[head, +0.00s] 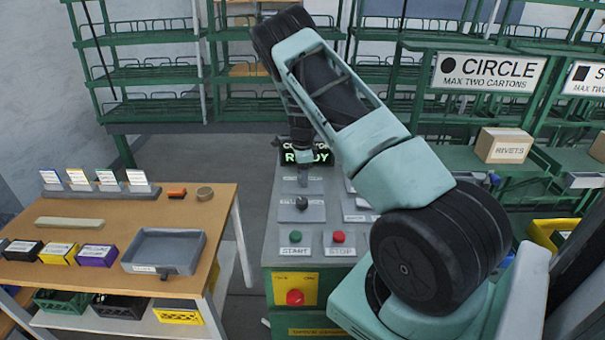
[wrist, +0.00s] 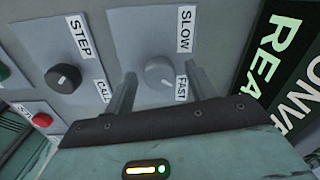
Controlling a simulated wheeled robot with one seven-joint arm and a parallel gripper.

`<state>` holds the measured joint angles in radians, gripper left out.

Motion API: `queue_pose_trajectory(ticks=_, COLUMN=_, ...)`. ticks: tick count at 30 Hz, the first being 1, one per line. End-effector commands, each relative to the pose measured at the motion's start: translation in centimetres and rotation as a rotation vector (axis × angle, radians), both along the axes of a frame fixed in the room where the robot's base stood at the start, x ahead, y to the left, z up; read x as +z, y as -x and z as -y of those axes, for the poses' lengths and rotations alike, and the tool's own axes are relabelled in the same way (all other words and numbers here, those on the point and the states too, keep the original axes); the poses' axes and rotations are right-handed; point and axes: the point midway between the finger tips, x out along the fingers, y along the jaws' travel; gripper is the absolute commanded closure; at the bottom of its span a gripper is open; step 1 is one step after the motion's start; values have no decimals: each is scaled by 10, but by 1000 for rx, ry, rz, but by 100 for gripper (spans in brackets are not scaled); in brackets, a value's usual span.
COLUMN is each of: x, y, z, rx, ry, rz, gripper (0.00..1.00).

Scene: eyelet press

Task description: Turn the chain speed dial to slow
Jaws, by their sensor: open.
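The chain speed dial (wrist: 160,72) is a round grey knob on a light plate in the wrist view, with a SLOW label (wrist: 185,30) at one end and a FAST label (wrist: 181,89) at the other. Its pointer mark seems to lie toward FAST, but it is small. My gripper (wrist: 162,80) is open, one finger showing on each side of the dial. I cannot tell whether they touch it. In the head view my gripper (head: 303,174) is over the back part of the console, and the dial is hard to make out there.
A black STEP knob (wrist: 63,78) sits beside the dial's plate. The green START button (head: 295,237) and red STOP button (head: 338,237) are at the console's front, above a red button (head: 295,297) on yellow. A lit READY display (head: 305,157) stands behind. A wooden table (head: 110,213) is left.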

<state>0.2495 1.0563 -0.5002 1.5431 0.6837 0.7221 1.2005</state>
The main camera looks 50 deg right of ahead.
Motion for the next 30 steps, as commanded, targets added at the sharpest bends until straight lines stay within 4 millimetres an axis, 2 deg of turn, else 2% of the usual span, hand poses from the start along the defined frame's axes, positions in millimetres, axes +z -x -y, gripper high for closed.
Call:
queue_pose_trajectory(ticks=2, x=0, y=0, z=0, rx=0, ry=0, rz=0, gripper=44)
queue_pose_trajectory(ticks=6, x=0, y=0, z=0, rx=0, ry=0, rz=0, gripper=83)
queue_pose_trajectory(ticks=7, x=0, y=0, z=0, rx=0, ry=0, rz=0, gripper=89)
queue_pose_trajectory(ticks=19, x=-1, y=0, z=0, rx=54, ry=0, rz=0, gripper=89)
queue_pose_trajectory(ticks=30, x=-3, y=0, z=0, rx=326, ry=-1, rz=2, gripper=89)
